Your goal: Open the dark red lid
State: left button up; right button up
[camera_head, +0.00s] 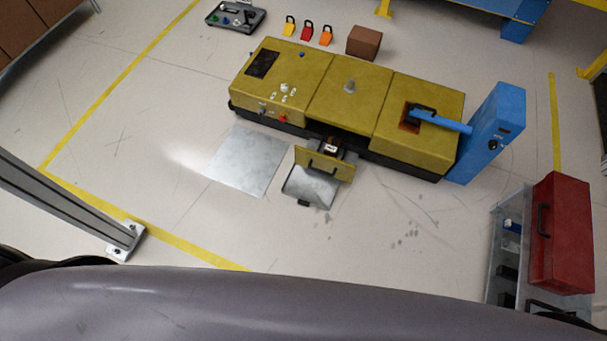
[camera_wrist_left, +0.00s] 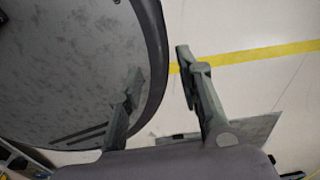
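The dark red lid (camera_head: 562,235) is at the far right of the head view. It has a black handle on its left side and looks shut, lying over a grey metal unit (camera_head: 495,245). My left gripper (camera_wrist_left: 159,64) shows only in the left wrist view. The lid is not seen in the left wrist view. My right gripper is in neither view.
A yellow console (camera_head: 355,100) stands mid-floor, with a blue post (camera_head: 495,130) at its right end. An open drawer or flap (camera_head: 322,165) juts from its front. A metal plate (camera_head: 247,160) lies beside it. Floor between console and red lid is clear.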

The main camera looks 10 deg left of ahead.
aim_at(569, 264)
jog(key=z, duration=1.9)
